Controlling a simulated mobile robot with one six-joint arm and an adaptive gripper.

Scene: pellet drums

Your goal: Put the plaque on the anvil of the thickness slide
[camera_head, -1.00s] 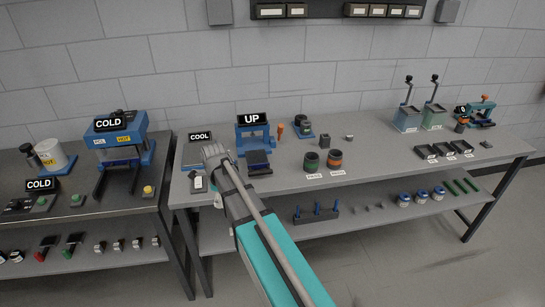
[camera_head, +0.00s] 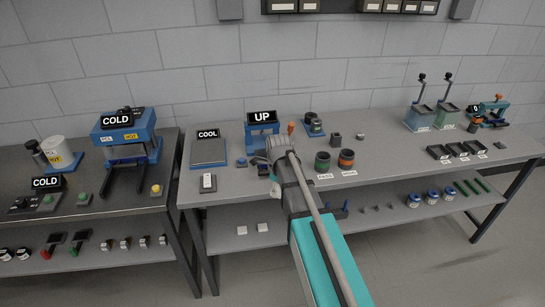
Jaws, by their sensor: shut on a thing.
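The thickness slide (camera_head: 491,113) looks to be the blue device with orange parts at the far right end of the right bench. A small dark display (camera_head: 473,108) stands at its left; the anvil is too small to make out. My gripper (camera_head: 274,168) is at the left part of this bench, in front of the blue press marked UP, far from the slide. My arm largely hides its fingers. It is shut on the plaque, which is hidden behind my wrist.
A board marked COOL (camera_head: 208,152) lies at left.

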